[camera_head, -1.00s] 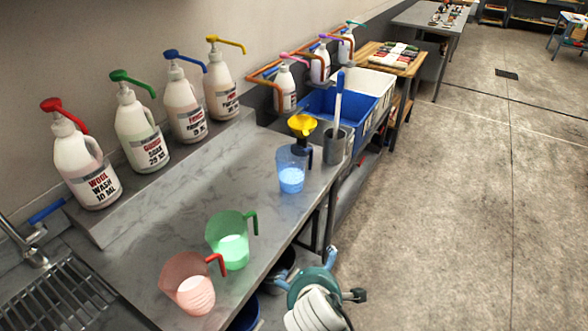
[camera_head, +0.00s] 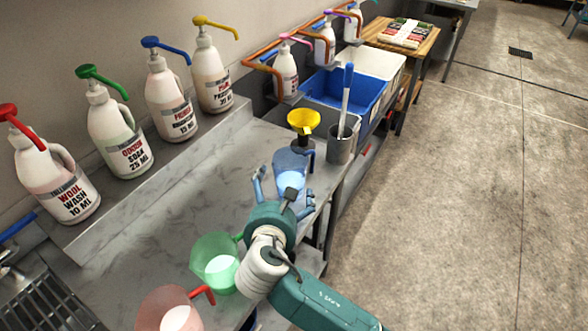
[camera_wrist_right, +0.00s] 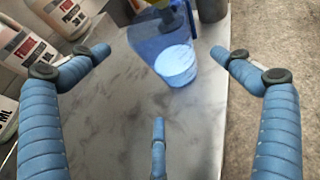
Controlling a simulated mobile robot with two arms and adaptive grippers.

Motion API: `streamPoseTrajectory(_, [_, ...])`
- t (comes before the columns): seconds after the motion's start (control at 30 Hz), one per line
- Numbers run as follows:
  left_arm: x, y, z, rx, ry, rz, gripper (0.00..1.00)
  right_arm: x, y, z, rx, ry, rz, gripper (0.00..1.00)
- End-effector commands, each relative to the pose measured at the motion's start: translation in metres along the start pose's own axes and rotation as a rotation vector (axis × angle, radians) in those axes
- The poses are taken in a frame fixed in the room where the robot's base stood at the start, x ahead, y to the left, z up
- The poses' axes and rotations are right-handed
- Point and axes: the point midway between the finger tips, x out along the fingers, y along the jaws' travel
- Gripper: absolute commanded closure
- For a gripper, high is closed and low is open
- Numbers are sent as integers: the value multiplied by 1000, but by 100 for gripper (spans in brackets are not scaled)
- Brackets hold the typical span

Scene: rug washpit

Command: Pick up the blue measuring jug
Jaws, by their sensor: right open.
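The blue measuring jug (camera_head: 289,163) is translucent and stands upright on the grey marbled counter, with pale liquid inside. My right gripper (camera_head: 284,190) is open just in front of it in the head view and partly hides its lower part. In the right wrist view the jug (camera_wrist_right: 172,48) lies ahead, between the spread blue fingers of the right gripper (camera_wrist_right: 165,75), and no finger appears to touch it. My left gripper is not in view.
A green jug (camera_head: 212,258) and a red jug (camera_head: 165,312) stand nearer on the counter. A yellow funnel (camera_head: 304,120) and a grey cup (camera_head: 341,148) holding a blue-handled tool are just behind the blue jug. Pump bottles (camera_head: 172,100) line the raised shelf at left.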

Motion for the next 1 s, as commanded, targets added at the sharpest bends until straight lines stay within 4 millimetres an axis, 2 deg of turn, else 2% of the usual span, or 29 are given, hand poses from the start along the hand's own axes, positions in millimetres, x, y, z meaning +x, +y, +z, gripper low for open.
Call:
streamPoseTrajectory(0.03, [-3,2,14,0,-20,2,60,9,-1,2,-1,0,-3,0])
streamPoseTrajectory(0.1, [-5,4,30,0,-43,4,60,21,-1,2,1,-1,-3,0])
streamPoseTrajectory(0.2, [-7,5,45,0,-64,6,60,34,-1,2,1,-1,-3,0])
streamPoseTrajectory(0.27, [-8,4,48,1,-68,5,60,38,-2,1,3,0,-3,0])
streamPoseTrajectory(0.37, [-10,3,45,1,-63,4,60,44,-2,2,4,1,-2,0])
streamPoseTrajectory(0.6, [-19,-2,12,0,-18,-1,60,77,-4,3,2,1,-3,0])
streamPoseTrajectory(0.67, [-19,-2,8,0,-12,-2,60,84,-4,3,3,1,-3,0])
streamPoseTrajectory(0.8, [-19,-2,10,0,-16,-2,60,92,-4,1,4,2,-1,0])
streamPoseTrajectory(1.0, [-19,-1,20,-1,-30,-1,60,93,-4,1,4,1,0,0])
